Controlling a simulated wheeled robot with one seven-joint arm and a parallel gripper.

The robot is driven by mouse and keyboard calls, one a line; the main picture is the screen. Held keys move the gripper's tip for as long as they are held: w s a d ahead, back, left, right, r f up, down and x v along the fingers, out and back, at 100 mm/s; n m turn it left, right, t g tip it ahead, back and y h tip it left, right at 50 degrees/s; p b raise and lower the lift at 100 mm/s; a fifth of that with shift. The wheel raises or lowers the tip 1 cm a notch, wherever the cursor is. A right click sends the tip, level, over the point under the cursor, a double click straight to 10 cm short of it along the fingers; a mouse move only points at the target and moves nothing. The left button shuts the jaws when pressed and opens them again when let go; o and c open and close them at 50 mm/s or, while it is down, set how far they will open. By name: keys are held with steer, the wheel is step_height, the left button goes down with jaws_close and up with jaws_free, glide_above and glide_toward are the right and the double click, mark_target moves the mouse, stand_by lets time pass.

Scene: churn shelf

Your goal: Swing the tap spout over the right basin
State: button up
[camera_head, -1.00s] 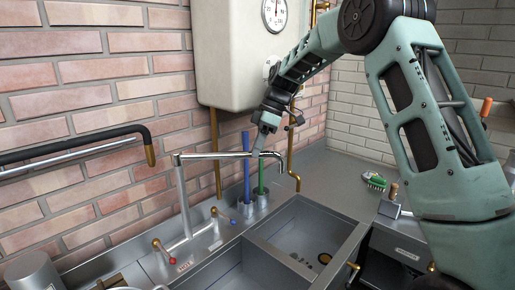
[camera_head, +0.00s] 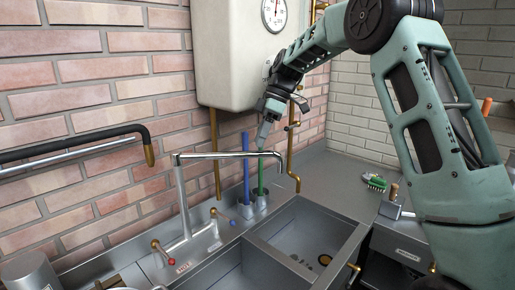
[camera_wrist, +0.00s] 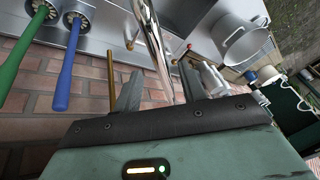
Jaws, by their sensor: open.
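The chrome tap spout (camera_head: 225,155) runs level to the right from the top of its upright post (camera_head: 184,200), and its short end bends down. In the head view its end appears above the back part of the right basin (camera_head: 300,240), though depth is hard to judge. The left basin (camera_head: 235,278) lies nearer. My gripper (camera_head: 261,143) is open, pointing down at the outer part of the spout. In the wrist view the spout (camera_wrist: 155,45) shows between the two fingers of my gripper (camera_wrist: 160,88); whether either finger touches it is unclear.
A blue brush handle (camera_head: 246,170) and a green one (camera_head: 261,175) stand close behind the spout. A brass pipe (camera_head: 291,160) and a white boiler (camera_head: 238,55) are on the wall. Red (camera_head: 170,261) and blue (camera_head: 232,222) tap handles flank the post. A green brush (camera_head: 374,182) lies right.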

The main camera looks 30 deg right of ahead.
steer(key=shift+b+v, duration=0.3)
steer(key=shift+v, duration=1.75)
